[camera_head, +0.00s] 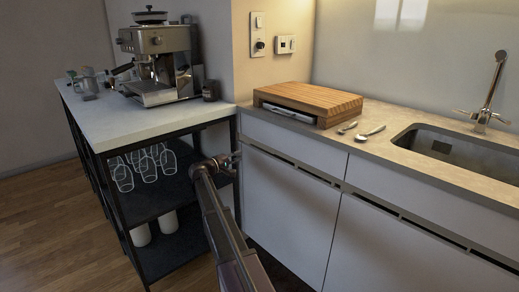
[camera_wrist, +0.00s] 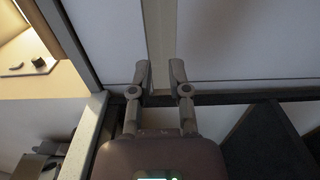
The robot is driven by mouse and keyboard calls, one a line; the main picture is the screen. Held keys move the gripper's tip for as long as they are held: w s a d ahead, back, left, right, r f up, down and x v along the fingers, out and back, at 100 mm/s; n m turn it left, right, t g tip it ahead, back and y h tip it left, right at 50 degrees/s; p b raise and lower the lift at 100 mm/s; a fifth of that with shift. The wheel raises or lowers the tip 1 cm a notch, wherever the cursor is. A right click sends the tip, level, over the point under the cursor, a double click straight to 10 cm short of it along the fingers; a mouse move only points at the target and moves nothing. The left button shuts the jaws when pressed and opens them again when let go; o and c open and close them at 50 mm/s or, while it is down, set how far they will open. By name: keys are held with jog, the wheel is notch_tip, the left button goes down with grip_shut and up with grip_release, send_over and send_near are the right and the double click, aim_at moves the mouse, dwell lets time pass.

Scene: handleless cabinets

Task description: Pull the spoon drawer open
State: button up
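The white drawer front (camera_head: 290,142) is flush with the cabinet, directly below the counter with two spoons (camera_head: 362,130) on it. A recessed channel (camera_head: 290,165) runs along its lower edge, above a white door (camera_head: 285,205). My gripper (camera_head: 228,160) is at the left end of this front, beside the black shelf. In the wrist view my gripper (camera_wrist: 159,72) is open, with a gap between its fingers and nothing held. The drawer front (camera_wrist: 115,40) is on the left there, the door (camera_wrist: 235,40) on the right. The fingers point at the pale channel (camera_wrist: 158,35) between them; contact cannot be told.
A black-framed shelf unit (camera_head: 105,180) stands close left, with glasses (camera_head: 145,163) on its shelf and a coffee machine (camera_head: 160,60) on top. A wooden block (camera_head: 310,98) and a sink (camera_head: 460,150) are on the counter. Open floor (camera_head: 50,220) lies at left.

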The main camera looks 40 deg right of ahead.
aim_at(261, 146)
jog(key=shift+d, duration=0.15)
jog(key=d, duration=0.9)
jog(key=w+d, duration=0.1)
jog(key=d, duration=0.3)
jog(key=shift+d, duration=0.25)
